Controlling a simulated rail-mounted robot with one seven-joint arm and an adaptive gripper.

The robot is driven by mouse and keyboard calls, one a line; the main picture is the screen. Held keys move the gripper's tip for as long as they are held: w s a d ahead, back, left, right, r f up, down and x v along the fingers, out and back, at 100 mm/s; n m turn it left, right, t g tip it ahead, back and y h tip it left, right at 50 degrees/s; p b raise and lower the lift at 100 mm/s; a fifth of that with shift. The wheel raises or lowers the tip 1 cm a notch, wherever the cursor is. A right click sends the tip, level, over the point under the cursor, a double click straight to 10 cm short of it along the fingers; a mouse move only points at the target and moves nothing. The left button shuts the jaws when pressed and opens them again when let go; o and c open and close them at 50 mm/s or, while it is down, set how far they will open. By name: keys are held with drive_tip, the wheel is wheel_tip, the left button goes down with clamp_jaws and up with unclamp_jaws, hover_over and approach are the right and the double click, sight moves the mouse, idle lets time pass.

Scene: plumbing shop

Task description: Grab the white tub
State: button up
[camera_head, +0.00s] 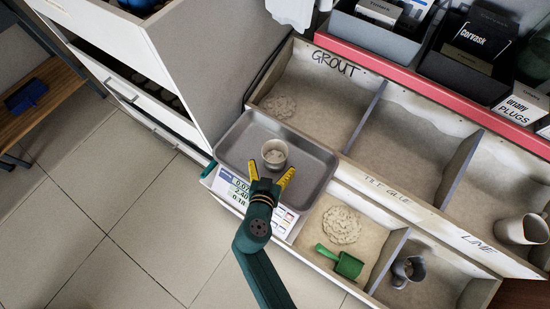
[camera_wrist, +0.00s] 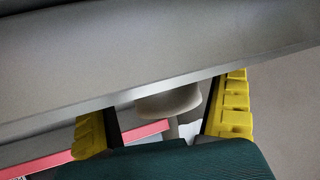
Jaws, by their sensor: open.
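The white tub (camera_head: 274,148) stands upright on the grey metal tray (camera_head: 310,155) of a weighing scale in the head view, with some pale stuff inside. My gripper (camera_head: 271,174) is open, its yellow fingers pointing at the tub from the near side. In the head view the fingertips lie just short of the tub or at its near side; I cannot tell whether they touch it. In the wrist view a pale rounded shape, seemingly the tub (camera_wrist: 170,102), shows between the open fingers of my gripper (camera_wrist: 165,115), partly hidden by a grey edge.
Bins of powder marked GROUT (camera_head: 320,100), TILE GLUE and LIME adjoin the tray at the right. A green scoop (camera_head: 340,262) lies in a near bin. A grey cabinet side (camera_head: 215,60) rises behind left. Tiled floor (camera_head: 90,200) lies open at the left.

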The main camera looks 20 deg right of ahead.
sight(277, 151)
drive_tip(key=b+x, duration=0.2)
drive_tip(key=x, duration=0.2)
drive_tip(key=shift+w+d+f, duration=0.15)
drive_tip(key=shift+d, duration=0.1)
drive_tip(key=shift+w+d, duration=0.15)
drive_tip(key=shift+w, duration=0.05)
drive_tip(key=shift+s, duration=0.1)
drive_tip(key=c, duration=1.1)
